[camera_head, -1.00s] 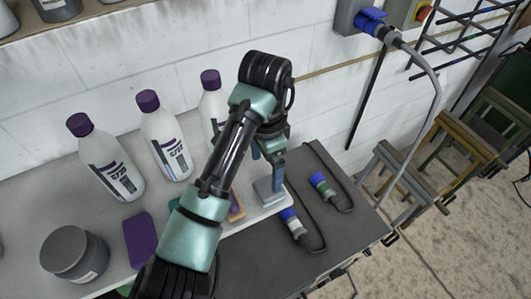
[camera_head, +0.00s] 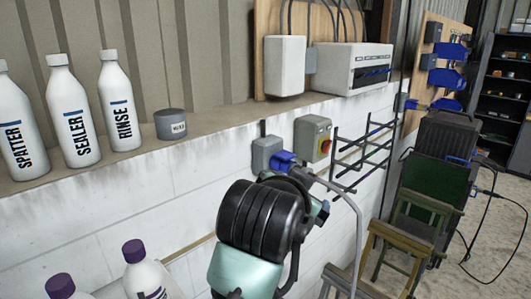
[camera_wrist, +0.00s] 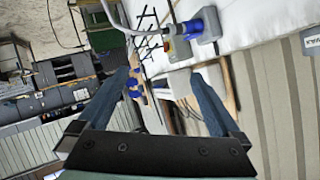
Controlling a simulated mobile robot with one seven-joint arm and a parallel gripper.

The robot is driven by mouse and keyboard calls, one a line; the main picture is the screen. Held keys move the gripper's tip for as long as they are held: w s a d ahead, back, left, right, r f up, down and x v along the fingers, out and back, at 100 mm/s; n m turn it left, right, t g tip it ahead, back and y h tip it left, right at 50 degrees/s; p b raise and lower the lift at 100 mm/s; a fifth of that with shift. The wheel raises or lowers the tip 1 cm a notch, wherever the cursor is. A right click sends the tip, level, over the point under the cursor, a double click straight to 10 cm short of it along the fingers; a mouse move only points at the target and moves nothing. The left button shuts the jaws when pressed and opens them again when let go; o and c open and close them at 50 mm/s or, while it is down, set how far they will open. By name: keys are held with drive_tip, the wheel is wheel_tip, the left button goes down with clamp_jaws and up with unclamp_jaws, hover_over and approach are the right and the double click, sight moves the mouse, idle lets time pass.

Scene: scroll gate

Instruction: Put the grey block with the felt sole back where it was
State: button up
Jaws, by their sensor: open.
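The grey block with the felt sole is not in view in either current picture. My gripper (camera_wrist: 161,75) shows in the wrist view with its two blue-grey fingers spread wide and nothing between them. It points out over the room, with the wall fittings beyond the fingers. In the head view my dark wrist and green arm link stand in front of the white wall and hide most of the gripper. The worktop where a grey block stood is outside the head view.
A ledge (camera_head: 215,125) carries white bottles (camera_head: 75,110) and a grey tub (camera_head: 170,124). Purple-capped bottles (camera_head: 145,272) stand lower left. A blue plug (camera_head: 285,160) with a grey cable sits by a wall rack (camera_head: 365,150). Wooden stools (camera_head: 395,240) stand to the right.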

wheel_tip(320, 180, up, 9)
drive_tip(key=s+d+n+t+h, duration=0.1)
drive_tip(key=s+d+t, duration=0.1)
drive_tip(key=t, duration=0.2)
drive_tip(key=s+a+r+n+t+y, duration=0.2)
drive_tip(key=s+r+t, duration=0.3)
drive_tip(key=s+r, duration=0.4)
drive_tip(key=s+a+r+n+t+y, duration=0.3)
drive_tip(key=s+a+r+n+t, duration=0.2)
drive_tip(key=s+r, duration=0.3)
drive_tip(key=shift+s+a+r+t, duration=0.15)
drive_tip(key=shift+s+r+t, duration=0.25)
drive_tip(key=shift+r+t, duration=0.35)
drive_tip(key=shift+r, duration=0.1)
wheel_tip(320, 180, down, 18)
drive_tip(key=b, duration=1.7)
drive_tip(key=shift+r, duration=0.25)
